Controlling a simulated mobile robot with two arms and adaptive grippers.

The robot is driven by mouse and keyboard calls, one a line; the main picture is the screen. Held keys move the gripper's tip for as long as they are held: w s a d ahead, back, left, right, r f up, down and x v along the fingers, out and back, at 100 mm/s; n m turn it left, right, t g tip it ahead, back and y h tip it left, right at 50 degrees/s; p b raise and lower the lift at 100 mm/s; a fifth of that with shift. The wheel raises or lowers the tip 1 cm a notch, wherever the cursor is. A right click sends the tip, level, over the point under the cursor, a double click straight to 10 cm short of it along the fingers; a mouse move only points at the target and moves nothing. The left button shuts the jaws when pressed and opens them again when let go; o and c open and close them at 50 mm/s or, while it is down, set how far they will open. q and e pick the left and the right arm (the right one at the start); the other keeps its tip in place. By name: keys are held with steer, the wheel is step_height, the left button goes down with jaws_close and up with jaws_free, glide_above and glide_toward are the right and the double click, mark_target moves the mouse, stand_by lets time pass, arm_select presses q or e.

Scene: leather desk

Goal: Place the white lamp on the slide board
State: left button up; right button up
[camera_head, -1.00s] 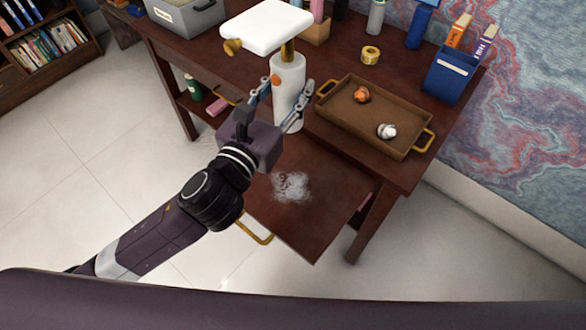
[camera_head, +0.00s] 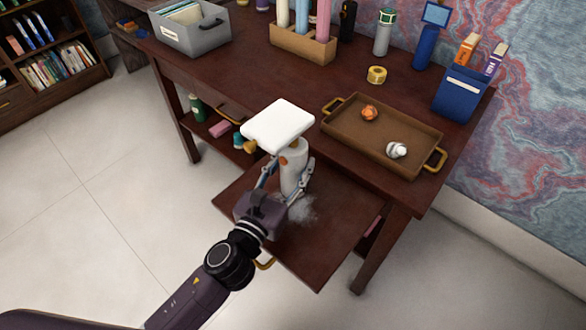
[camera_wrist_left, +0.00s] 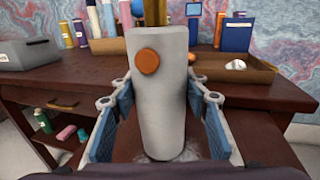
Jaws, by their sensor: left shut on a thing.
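The white lamp (camera_head: 278,125) has a square white head, a brass pole and a white cylindrical base; it stands upright. In the wrist view its base (camera_wrist_left: 158,105) shows an orange-brown knob. My left gripper (camera_head: 288,177) is shut on the base, one finger on each side. The slide board (camera_head: 335,235) is the dark wooden board pulled out at the desk's front, with a whitish patch on it. The base's lower end is over the board near the patch; whether it touches is unclear. My right gripper is not in view.
A brown tray (camera_head: 345,150) holding an orange object (camera_head: 369,113) and a white object (camera_head: 397,150) lies on the desk right of the lamp. A tape roll (camera_head: 376,75), grey file box (camera_head: 190,38) and blue holder (camera_head: 462,97) stand behind. The board's right part is clear.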

arm_select(q)
steer(key=shift+f, duration=0.2)
steer(key=shift+f, duration=0.15)
steer(key=o, duration=1.5)
steer(key=shift+f, duration=0.1)
steer(key=shift+o, duration=0.2)
steer(key=shift+a, duration=0.1)
